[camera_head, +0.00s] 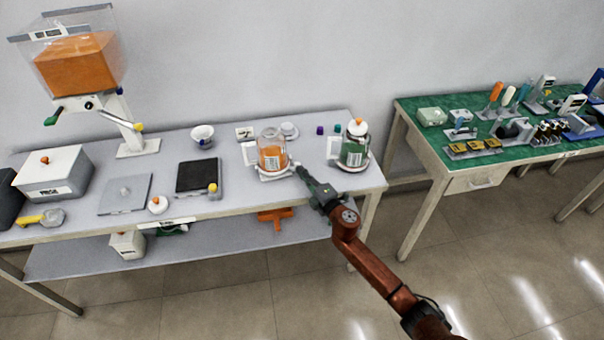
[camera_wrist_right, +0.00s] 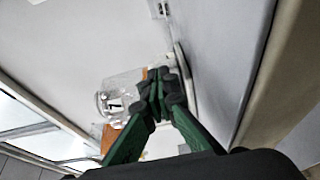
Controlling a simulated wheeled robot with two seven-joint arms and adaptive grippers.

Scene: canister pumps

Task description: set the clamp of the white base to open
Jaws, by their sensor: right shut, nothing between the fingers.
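The white base (camera_head: 277,175) stands near the front right of the grey table, under a clear canister (camera_head: 272,150) with orange contents. The canister also shows in the right wrist view (camera_wrist_right: 125,92), behind the fingers. My right gripper (camera_head: 299,168) is shut and empty, with its tips close to the right side of the white base. In the wrist view its green fingers (camera_wrist_right: 158,82) meet at the tips and cover part of the base. I cannot tell whether they touch it. The base's clamp is too small and covered to read its setting. My left gripper is not in view.
A second canister (camera_head: 354,152) with green contents stands just right of my gripper. A small bowl (camera_head: 202,135), a black-topped scale (camera_head: 198,177) and a large orange-filled dispenser (camera_head: 80,65) stand further left. A green-topped table (camera_head: 490,125) with tools is at the right.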

